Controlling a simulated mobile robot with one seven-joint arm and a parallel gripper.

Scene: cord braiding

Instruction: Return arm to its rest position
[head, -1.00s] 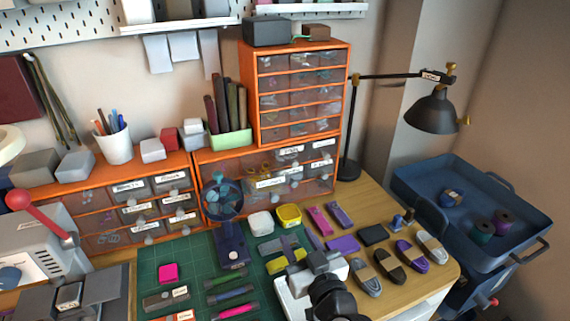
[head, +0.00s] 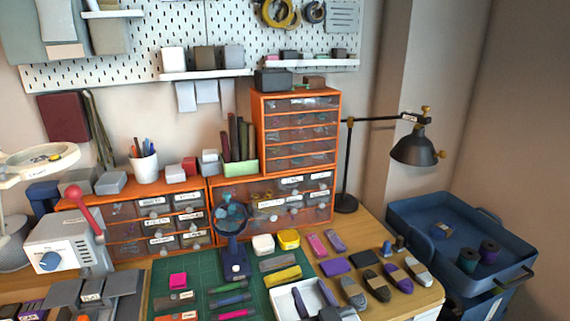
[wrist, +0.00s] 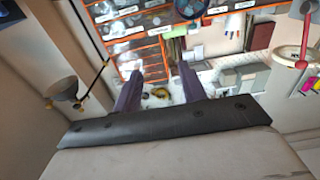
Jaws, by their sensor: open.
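My gripper (wrist: 160,88) shows in the wrist view with its two dark purple fingers apart and nothing between them. It is in the air, and the orange drawer units and pegboard show beyond the fingers, turned over in the picture. A white tray-like shape (head: 284,304) with dark parts sits at the bottom edge there, partly cut off.
A green cutting mat (head: 200,269) on the bench holds cords and small boxes. An orange drawer unit (head: 257,130), a black lamp (head: 413,150), a magnifier lamp (head: 40,162) and a blue trolley (head: 410,215) stand around.

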